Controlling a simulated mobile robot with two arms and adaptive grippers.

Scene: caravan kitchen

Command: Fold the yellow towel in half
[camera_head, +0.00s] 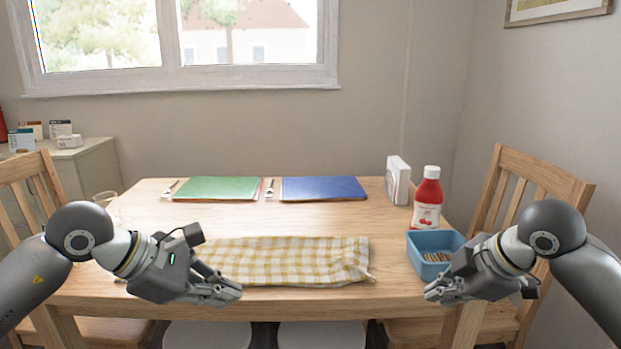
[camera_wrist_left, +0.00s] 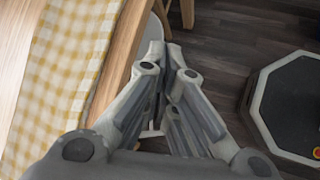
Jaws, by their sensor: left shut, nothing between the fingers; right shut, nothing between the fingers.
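The yellow-and-white checked towel (camera_head: 290,262) lies on the wooden table near its front edge, as a wide strip running left to right. Its left end is partly hidden behind my left arm. My left gripper (camera_head: 232,292) is shut and empty, in front of the towel's near edge. In the left wrist view the left gripper (camera_wrist_left: 160,50) hangs just beyond the table edge, with the towel (camera_wrist_left: 68,65) to its left and apart from it. My right gripper (camera_head: 432,293) is shut and empty, right of the towel and before the blue box.
A blue box (camera_head: 421,265) with small items and a red bottle (camera_head: 428,200) stand at the right. A white napkin holder (camera_head: 397,180), a green placemat (camera_head: 218,188) and a blue placemat (camera_head: 323,188) are behind. A glass (camera_head: 107,205) stands left. Chairs flank the table.

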